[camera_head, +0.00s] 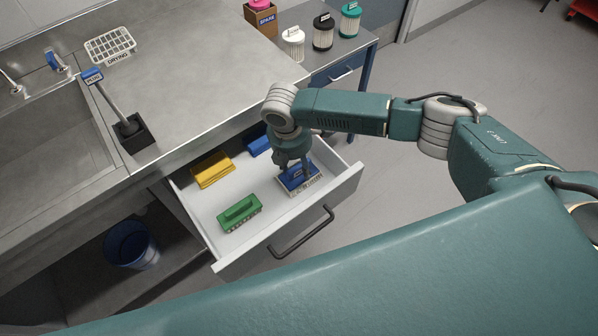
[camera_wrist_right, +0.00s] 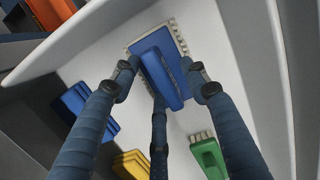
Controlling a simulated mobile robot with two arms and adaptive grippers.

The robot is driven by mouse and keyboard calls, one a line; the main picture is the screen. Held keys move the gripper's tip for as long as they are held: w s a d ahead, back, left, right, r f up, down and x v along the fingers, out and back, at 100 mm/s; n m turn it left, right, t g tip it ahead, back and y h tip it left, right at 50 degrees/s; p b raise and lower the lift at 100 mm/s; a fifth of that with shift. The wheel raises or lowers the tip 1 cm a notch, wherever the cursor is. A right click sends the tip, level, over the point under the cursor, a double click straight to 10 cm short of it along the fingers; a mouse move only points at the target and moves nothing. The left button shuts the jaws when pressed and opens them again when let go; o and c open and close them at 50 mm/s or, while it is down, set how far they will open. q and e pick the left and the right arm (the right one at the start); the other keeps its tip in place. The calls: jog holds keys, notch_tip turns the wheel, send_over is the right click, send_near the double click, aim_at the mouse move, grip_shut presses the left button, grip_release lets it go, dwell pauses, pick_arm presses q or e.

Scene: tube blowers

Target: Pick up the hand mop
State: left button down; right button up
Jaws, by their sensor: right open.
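The drawer (camera_head: 288,216) is open and holds several hand tools. A blue block with a pale fringe or bristles (camera_head: 300,177) lies at its right end; it also shows in the right wrist view (camera_wrist_right: 160,66). My right gripper (camera_head: 291,168) points down over it, fingers apart on either side of its blue grip, and I cannot tell whether they touch it. A green bristled brush (camera_head: 240,212), a yellow tool (camera_head: 212,168) and another blue tool (camera_head: 257,144) lie nearby. I cannot tell for certain which is the hand mop. My left gripper is out of view.
A long blue-topped handle (camera_head: 105,95) stands in a black holder (camera_head: 131,134) by the sink (camera_head: 55,140). A white drying rack (camera_head: 109,46) is on the counter. A blue bucket (camera_head: 131,243) stands on the shelf below. Several containers (camera_head: 322,32) stand on the side table.

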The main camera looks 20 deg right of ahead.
aim_at(298, 165)
grip_shut()
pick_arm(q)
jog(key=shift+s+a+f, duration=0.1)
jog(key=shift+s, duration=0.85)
pick_arm(e)
jog(key=shift+w+r, duration=0.1)
pick_arm(q)
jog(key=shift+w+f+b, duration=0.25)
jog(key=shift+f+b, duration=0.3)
jog(key=shift+b, duration=0.05)
pick_arm(e)
notch_tip(298, 165, up, 20)
jog(key=c, duration=0.8)
grip_release()
jog(key=c, duration=0.3)
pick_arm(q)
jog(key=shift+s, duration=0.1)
pick_arm(e)
jog(key=shift+c, duration=0.2)
